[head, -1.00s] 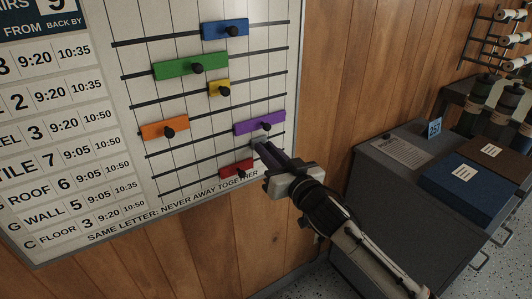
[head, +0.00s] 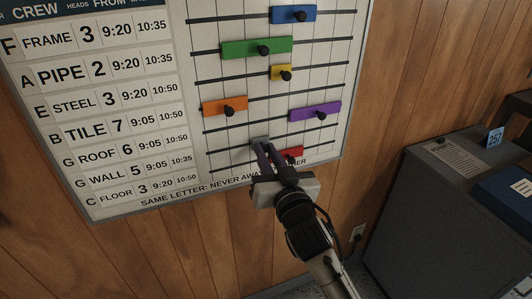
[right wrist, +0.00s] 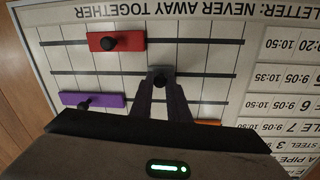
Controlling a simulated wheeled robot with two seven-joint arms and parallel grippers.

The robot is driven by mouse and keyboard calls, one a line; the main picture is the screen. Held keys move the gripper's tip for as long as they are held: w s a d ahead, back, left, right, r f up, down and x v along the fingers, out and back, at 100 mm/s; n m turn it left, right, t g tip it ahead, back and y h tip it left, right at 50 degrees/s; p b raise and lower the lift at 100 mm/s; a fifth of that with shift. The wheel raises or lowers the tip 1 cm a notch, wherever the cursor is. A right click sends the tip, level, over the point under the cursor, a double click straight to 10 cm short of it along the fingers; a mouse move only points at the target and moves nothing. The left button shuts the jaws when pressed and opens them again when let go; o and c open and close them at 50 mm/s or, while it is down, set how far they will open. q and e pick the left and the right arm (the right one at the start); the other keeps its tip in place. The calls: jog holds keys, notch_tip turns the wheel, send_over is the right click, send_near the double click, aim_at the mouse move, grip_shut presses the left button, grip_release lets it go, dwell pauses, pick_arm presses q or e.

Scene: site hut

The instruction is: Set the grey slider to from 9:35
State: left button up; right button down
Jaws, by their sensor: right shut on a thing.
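The grey slider (head: 260,142) is a small grey block with a dark knob on the second line from the bottom of the white board (head: 228,180), the line level with the WALL row. My right gripper (head: 264,149) is shut on the grey slider's knob, reaching up from below. In the right wrist view the grey slider (right wrist: 153,73) shows between the fingertips (right wrist: 160,84), partly covered by them. It sits left of the purple and red sliders in the head view. The WALL row reads 9:05 and 10:35. My left gripper is out of view.
The red slider (head: 294,151) is close to my right fingers, one line below. The purple slider (head: 303,115) and orange slider (head: 212,107) are above. Yellow (head: 277,72), green (head: 240,48) and blue (head: 294,15) sliders are higher. A dark cabinet (head: 415,220) stands at right.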

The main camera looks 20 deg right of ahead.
jog(key=c, duration=1.7)
grip_release()
notch_tip(320, 180, up, 10)
jog(key=shift+r+p, duration=0.1)
jog(key=shift+p, duration=0.7)
